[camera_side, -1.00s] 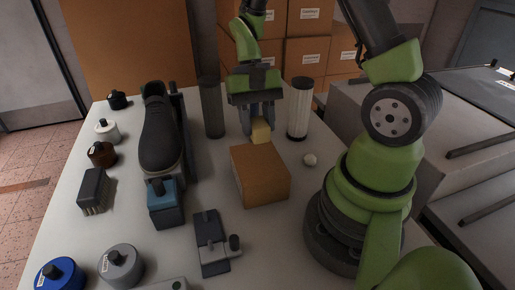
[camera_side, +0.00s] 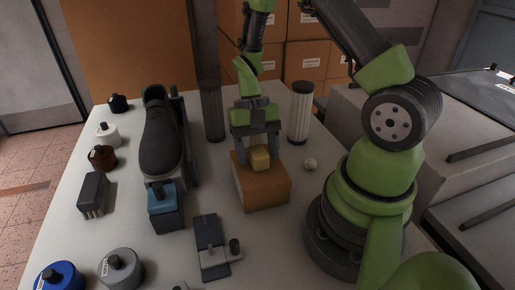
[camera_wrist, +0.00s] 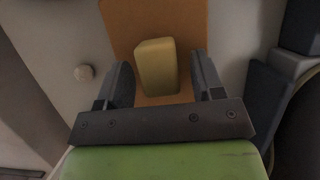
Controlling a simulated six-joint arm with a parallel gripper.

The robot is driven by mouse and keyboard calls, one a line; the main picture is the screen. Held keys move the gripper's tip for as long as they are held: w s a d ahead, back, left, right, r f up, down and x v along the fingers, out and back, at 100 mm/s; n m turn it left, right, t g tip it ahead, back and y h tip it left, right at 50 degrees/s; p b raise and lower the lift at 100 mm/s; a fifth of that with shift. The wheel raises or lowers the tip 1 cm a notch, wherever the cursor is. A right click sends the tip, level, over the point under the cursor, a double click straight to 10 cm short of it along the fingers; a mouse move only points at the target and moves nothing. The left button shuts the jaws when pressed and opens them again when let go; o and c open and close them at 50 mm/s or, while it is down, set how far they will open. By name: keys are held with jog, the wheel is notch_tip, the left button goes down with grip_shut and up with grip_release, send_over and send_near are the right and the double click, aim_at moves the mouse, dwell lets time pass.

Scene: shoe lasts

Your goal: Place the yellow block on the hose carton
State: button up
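The yellow block (camera_side: 260,158) rests on top of the brown hose carton (camera_side: 265,192), toward its back edge in the side view. My gripper (camera_side: 257,156) is lowered over the carton, with one finger on each side of the block. The fingers are open, and a gap shows between the block (camera_wrist: 158,67) and the right finger in the wrist view. On the left the finger is very close to the block; I cannot tell if it touches. The carton (camera_wrist: 188,30) shows as an orange-brown surface under the block.
A small white ball (camera_side: 310,164) lies right of the carton. A dark cylinder (camera_side: 212,110) and a white ribbed cylinder (camera_side: 300,110) stand behind. A dark shoe last (camera_side: 160,135) on a stand is to the left. A grey-black fixture (camera_side: 215,247) lies in front.

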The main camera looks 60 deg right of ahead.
jog(key=shift+r, duration=0.1)
jog(key=v, duration=1.1)
notch_tip(320, 180, up, 9)
jog(key=n+t+h, duration=0.2)
jog(key=t, duration=0.2)
send_over(252, 154)
jog(key=s+a+r+n+t, duration=0.3)
jog(key=s+a+r+t, duration=0.1)
jog(key=s, duration=0.4)
jog(key=shift+a+t+y, duration=0.4)
jog(key=shift+a+t, duration=0.15)
jog(key=shift+t, duration=0.65)
